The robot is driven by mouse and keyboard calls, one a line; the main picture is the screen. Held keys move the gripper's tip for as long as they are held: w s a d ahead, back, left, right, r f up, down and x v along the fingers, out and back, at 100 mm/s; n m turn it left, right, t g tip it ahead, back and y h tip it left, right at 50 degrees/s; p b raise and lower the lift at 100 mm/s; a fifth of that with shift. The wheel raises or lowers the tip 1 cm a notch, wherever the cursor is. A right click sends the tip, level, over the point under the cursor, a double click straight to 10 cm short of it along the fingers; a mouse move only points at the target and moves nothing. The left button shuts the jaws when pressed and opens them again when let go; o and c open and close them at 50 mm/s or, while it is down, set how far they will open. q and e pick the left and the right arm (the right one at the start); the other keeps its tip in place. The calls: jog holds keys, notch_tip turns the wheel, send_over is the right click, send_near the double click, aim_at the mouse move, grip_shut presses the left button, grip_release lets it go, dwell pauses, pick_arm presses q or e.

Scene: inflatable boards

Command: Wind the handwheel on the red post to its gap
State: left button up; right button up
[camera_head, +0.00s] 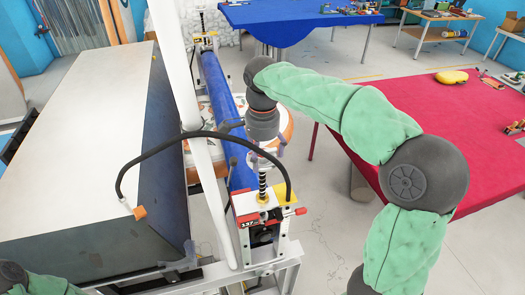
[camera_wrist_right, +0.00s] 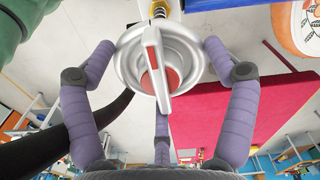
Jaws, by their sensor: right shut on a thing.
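The handwheel (camera_wrist_right: 187,62) is a silver disc with a raised pointer-like bar, red-striped, across its red centre. In the wrist view the bar runs nearly up and down, leaning slightly. My right gripper (camera_wrist_right: 160,75) has its purple fingers around the wheel's rim, shut on it. In the head view my right gripper (camera_head: 265,140) comes down from above onto the top of the threaded spindle (camera_head: 262,185), mostly hiding the wheel. Below is the red post's red and white block (camera_head: 247,218), marked with a number. I cannot make out the gap. My left gripper is out of view.
A white pole (camera_head: 185,90) and large pale board (camera_head: 75,110) stand left; a red table (camera_head: 450,130) stands right.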

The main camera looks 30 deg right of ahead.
jog(key=n, duration=0.4)
jog(key=shift+s+f+n+p, duration=0.1)
jog(key=shift+f+n+p, duration=0.1)
jog(key=shift+n+p, duration=0.2)
jog(key=n, duration=0.4)
jog(key=shift+p, duration=0.4)
jog(key=n, duration=0.5)
jog(key=shift+p, duration=0.35)
jog(key=n, duration=0.3)
jog(key=shift+n, duration=0.3)
jog(key=n+p, duration=0.1)
jog(key=n, duration=0.2)
jog(key=shift+n, duration=0.3)
jog(key=n, duration=0.3)
jog(key=shift+n, duration=0.4)
jog(key=n+p, duration=0.1)
jog(key=n, duration=0.3)
jog(key=shift+f+n, duration=0.1)
jog(key=shift+n, duration=1.7)
